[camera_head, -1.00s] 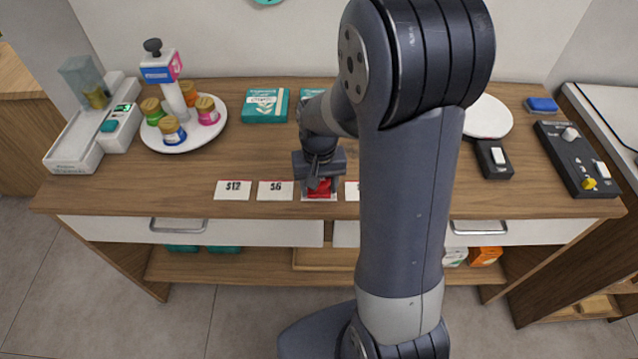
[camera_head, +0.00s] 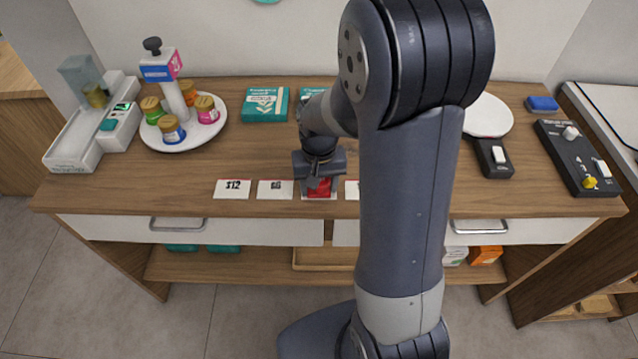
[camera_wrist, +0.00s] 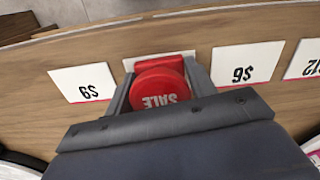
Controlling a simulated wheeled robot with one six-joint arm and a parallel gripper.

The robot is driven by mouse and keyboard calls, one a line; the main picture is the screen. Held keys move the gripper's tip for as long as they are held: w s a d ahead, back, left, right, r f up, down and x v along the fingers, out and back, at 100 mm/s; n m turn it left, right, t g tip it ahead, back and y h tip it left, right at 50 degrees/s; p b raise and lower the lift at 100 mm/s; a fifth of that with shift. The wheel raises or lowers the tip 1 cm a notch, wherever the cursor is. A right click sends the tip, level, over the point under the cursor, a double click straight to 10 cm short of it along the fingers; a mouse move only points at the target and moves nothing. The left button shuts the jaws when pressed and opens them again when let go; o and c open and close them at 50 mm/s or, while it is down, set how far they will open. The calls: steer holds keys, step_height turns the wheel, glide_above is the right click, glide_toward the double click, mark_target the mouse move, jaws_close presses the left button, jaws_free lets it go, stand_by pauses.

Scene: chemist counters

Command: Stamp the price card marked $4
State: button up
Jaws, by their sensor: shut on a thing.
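My gripper (camera_head: 319,180) is shut on a red round-topped stamp (camera_head: 321,188), whose top reads SALE upside down in the wrist view (camera_wrist: 158,92). The stamp is over a white price card (camera_head: 305,197) at the front of the counter. That card's edge shows in the wrist view (camera_wrist: 129,64), but its marking is covered. I cannot tell whether the stamp touches it. A $6 card (camera_head: 275,190) and a $12 card (camera_head: 232,189) lie to the left in the head view. Another card (camera_head: 351,190) lies to the right, partly behind my arm; in the wrist view (camera_wrist: 84,82) it seems to read $9.
A round white tray (camera_head: 180,148) with several small jars and a sign stands at the back left, beside a white device (camera_head: 100,135). Teal boxes (camera_head: 265,105) lie at the back. A black control panel (camera_head: 578,158) is at the right. The counter's middle left is clear.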

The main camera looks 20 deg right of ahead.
steer(key=shift+r+p, duration=2.85)
steer(key=shift+r, duration=0.7)
steer(key=shift+d, duration=0.1)
